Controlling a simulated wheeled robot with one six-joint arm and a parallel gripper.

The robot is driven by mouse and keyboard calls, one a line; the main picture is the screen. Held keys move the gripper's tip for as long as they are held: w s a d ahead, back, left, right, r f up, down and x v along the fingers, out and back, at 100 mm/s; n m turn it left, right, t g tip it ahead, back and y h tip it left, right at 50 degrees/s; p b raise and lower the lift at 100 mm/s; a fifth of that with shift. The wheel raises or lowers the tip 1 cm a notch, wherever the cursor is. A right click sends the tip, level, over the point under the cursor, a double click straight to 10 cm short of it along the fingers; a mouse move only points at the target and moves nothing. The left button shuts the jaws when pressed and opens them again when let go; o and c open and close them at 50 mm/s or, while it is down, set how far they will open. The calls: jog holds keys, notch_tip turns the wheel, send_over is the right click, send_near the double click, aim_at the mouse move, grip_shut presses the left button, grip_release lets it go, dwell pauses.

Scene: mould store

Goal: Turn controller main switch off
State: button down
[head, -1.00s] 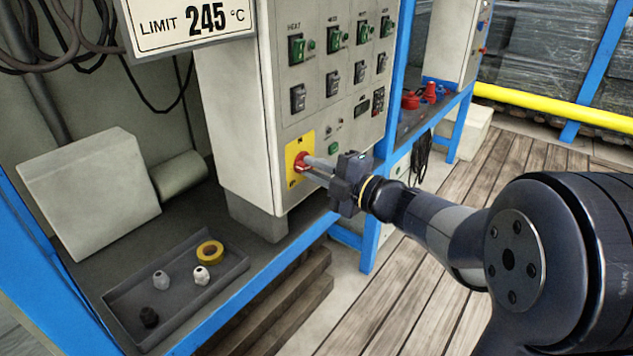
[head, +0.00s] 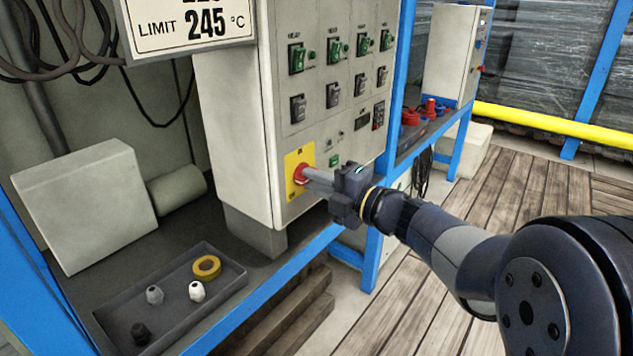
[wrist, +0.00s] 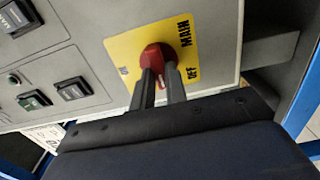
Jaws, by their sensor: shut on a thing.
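The controller (head: 230,135) is a light grey cabinet with rows of switches on its front. Its main switch is a red rotary knob (head: 300,174) on a yellow plate (head: 292,160) at the lower left of that front. In the wrist view the red knob (wrist: 155,57) sits on the yellow plate (wrist: 125,45), which reads MAIN and OFF. My gripper (head: 307,176) reaches in from the right, its two grey fingers shut on the knob. The fingers hide part of the knob, so its exact pointer position is hard to tell.
A dark tray (head: 120,312) with a yellow tape roll (head: 207,267) and small fittings lies on the bench at lower left. A blue frame post (head: 398,80) stands right of the cabinet. Wooden floor (head: 500,200) is open at right.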

jog(key=c, duration=1.4)
grip_release()
jog(key=shift+c, duration=0.2)
jog(key=p+v, duration=0.2)
jog(key=v, duration=0.8)
jog(key=shift+s+d+p, duration=0.3)
jog(key=b+x, duration=0.2)
jog(key=x, duration=0.9)
jog(key=shift+b, duration=0.35)
jog(key=shift+d, duration=0.2)
